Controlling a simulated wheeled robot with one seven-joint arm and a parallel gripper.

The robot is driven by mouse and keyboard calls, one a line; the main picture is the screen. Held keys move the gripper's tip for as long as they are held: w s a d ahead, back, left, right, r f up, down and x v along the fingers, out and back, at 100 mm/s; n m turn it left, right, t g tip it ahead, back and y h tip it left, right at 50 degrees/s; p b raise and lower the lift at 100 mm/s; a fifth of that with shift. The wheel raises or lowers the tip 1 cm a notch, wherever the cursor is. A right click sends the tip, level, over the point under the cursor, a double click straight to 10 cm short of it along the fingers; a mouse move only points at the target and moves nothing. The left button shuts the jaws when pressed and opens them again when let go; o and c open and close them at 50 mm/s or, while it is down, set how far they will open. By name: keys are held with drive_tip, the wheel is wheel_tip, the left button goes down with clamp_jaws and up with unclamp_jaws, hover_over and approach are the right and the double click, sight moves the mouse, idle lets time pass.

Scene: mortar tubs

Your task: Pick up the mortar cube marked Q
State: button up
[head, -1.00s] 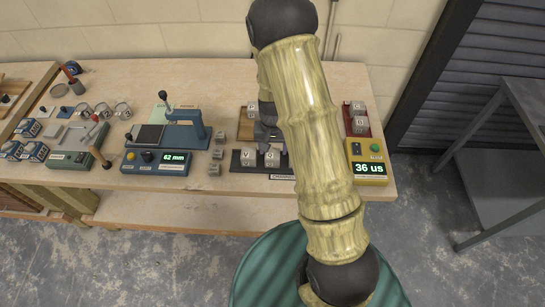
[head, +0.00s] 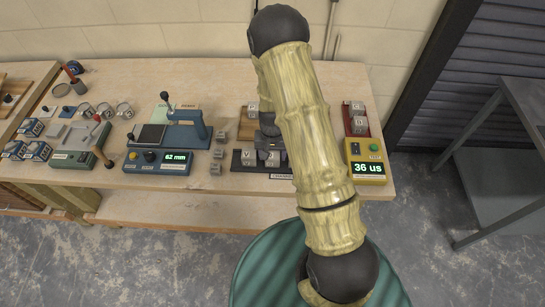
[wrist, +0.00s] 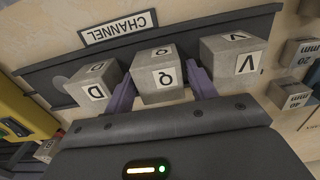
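The mortar cube marked Q (wrist: 163,80) is grey with white letter labels. It sits in the middle of a row on the dark channel tray (wrist: 58,78), between the cube marked D (wrist: 96,89) and the cube marked V (wrist: 232,60). My gripper (wrist: 161,88) has its two purple fingers on either side of the Q cube, close to its sides; no clear squeeze shows. In the head view my gripper (head: 268,142) is low over the channel tray, and the Q cube (head: 272,160) is partly covered by it.
A yellow tester (head: 366,172) reading "36 us" stands right of the tray. A red tray (head: 374,130) with cubes lies behind it. Small grey blocks (head: 216,155) and a blue device (head: 160,161) reading "62 mm" are to the left.

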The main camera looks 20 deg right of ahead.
sight(272, 153)
drive_tip(key=c, duration=0.9)
drive_tip(key=shift+o, duration=0.2)
drive_tip(key=shift+r, duration=0.1)
wheel_tip(272, 153, up, 10)
drive_tip(key=shift+f+b, duration=0.1)
drive_tip(key=shift+b, duration=0.9)
